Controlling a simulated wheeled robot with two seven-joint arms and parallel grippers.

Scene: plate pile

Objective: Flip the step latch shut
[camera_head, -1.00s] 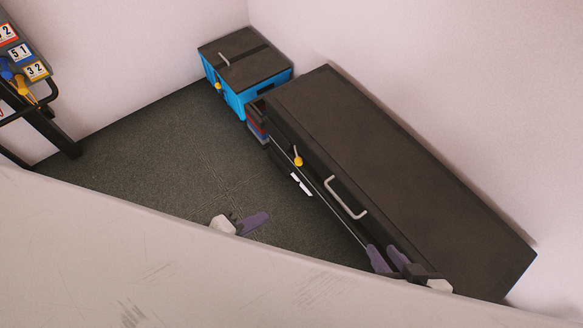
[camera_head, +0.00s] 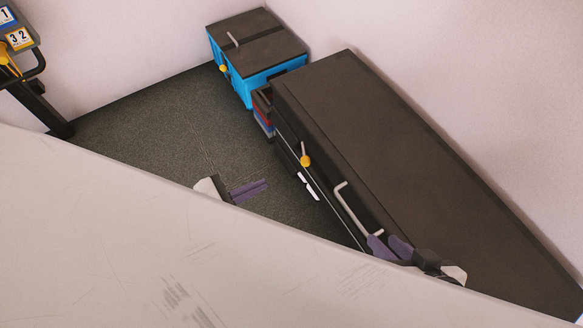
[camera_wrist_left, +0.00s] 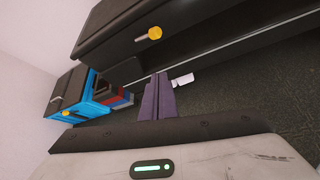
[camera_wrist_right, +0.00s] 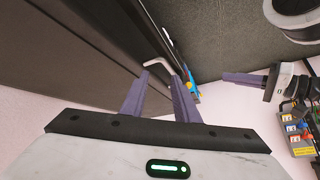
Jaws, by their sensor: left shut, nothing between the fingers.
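A long dark step unit (camera_head: 400,150) stands along the right wall. Its latch, a lever with a yellow knob (camera_head: 305,160), is on its front side; the knob also shows in the left wrist view (camera_wrist_left: 155,33). My left gripper (camera_head: 266,184) is shut and empty, in front of the step and apart from the latch, to the knob's lower left in the head view. My right gripper (camera_head: 381,238) is open by the lower end of the step's grey handle (camera_head: 345,200). In the right wrist view the handle (camera_wrist_right: 156,64) shows just beyond its fingertips; I cannot tell whether they touch.
A blue box (camera_head: 235,85) with a dark lid and its own yellow knob (camera_head: 224,69) stands beyond the step. Red and blue items (camera_head: 263,117) sit between them. A rack with number tags (camera_head: 18,38) is at far left. Dark floor (camera_head: 150,140) is clear.

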